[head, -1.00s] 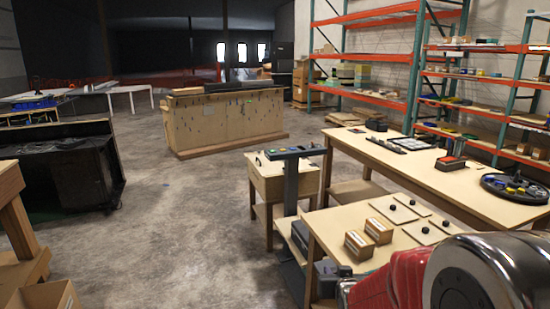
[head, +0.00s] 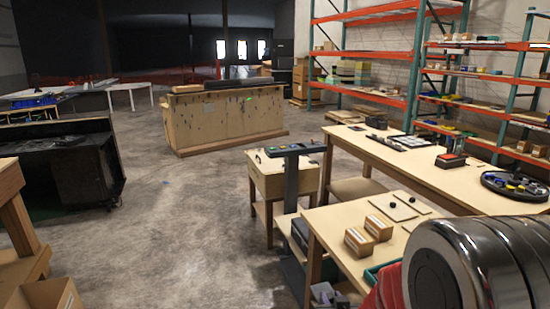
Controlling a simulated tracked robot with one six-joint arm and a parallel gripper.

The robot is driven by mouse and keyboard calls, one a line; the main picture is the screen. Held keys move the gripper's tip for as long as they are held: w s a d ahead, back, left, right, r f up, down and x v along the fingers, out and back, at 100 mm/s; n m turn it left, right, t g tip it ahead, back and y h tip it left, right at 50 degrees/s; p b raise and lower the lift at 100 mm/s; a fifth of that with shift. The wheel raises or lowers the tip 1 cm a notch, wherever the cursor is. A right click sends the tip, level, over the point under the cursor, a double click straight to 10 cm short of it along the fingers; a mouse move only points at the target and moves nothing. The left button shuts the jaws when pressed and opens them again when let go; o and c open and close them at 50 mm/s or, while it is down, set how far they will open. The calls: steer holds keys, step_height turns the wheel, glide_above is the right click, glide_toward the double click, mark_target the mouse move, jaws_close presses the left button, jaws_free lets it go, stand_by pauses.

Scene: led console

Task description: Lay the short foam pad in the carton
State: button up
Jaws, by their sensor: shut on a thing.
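My arm fills the bottom right corner. A grey part that looks like my gripper (head: 326,296) shows at the bottom edge, cut off by the frame, left of the work table's front corner. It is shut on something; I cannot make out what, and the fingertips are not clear. I cannot pick out the short foam pad anywhere. An open cardboard carton (head: 68,301) stands at the bottom left, partly cut off; its inside barely shows. Two small brown boxes with pale labels, a front one (head: 358,242) and a rear one (head: 379,228), sit on the near table. I cannot tell which is the task's carton.
The near table (head: 330,222) also holds flat boards with black knobs (head: 393,208) and a green tray (head: 385,272), partly behind my arm. A pedestal with a button panel (head: 295,150) stands beside it. Open concrete floor (head: 190,215) lies to the left.

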stand_by(0.8)
steer(key=f, duration=0.2)
steer(key=s+f, duration=0.1)
steer(key=f, duration=0.2)
steer(key=s+f, duration=0.1)
steer(key=f, duration=0.1)
steer(key=shift+f, duration=0.15)
steer(key=shift+c, duration=0.2)
